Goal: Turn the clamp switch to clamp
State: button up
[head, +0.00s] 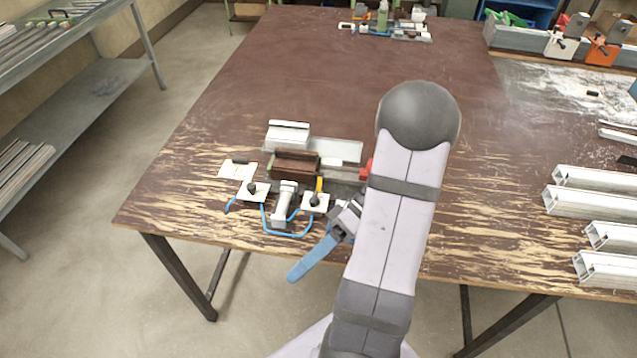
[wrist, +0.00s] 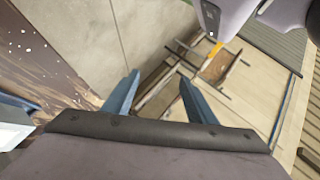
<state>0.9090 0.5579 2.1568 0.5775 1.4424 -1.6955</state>
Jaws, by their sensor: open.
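The clamp fixture (head: 292,165) sits near the front left of the brown table, with a brown block, a white block behind it and blue hoses in front. Two small white plates with black knobs are at its front, the left knob plate (head: 246,194) and the right knob plate (head: 318,205). I cannot tell which knob is the clamp switch, nor read its position. The wrist view shows no knob.
White profiles (head: 595,205) lie at the right of the table. Another fixture (head: 390,25) stands at the far edge, and orange and white clamps (head: 602,48) at the back right. A metal rack (head: 70,90) is at left. The table's middle is clear.

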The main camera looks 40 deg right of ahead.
aim_at(315, 197)
jog(key=w+d+n+h+p, duration=0.1)
jog(key=w+d+h, duration=0.1)
jog(key=w+d+n+h+p, duration=0.1)
jog(key=w+d, duration=0.1)
jog(key=d, duration=0.1)
jog(key=w+d+r+t+h, duration=0.1)
jog(key=w+d+h, duration=0.1)
jog(key=d, duration=0.1)
jog(key=shift+w+d+n+h+p, duration=0.15)
jog(key=shift+w+n+h+p, duration=0.15)
jog(key=shift+n+p, duration=0.1)
jog(key=w+d+r+n+t+h+p, duration=0.2)
jog(key=w+d+r+h, duration=0.25)
jog(key=w+d, duration=0.3)
jog(key=shift+y, duration=0.35)
jog(key=shift+s+p+x, duration=0.2)
jog(key=shift+p+x, duration=0.25)
jog(key=shift+x, duration=1.3)
jog(key=shift+s+p+x, duration=0.2)
jog(key=shift+p+x, duration=0.2)
jog(key=shift+x, duration=1.3)
jog(key=c, duration=1.1)
jog(key=shift+f, duration=0.1)
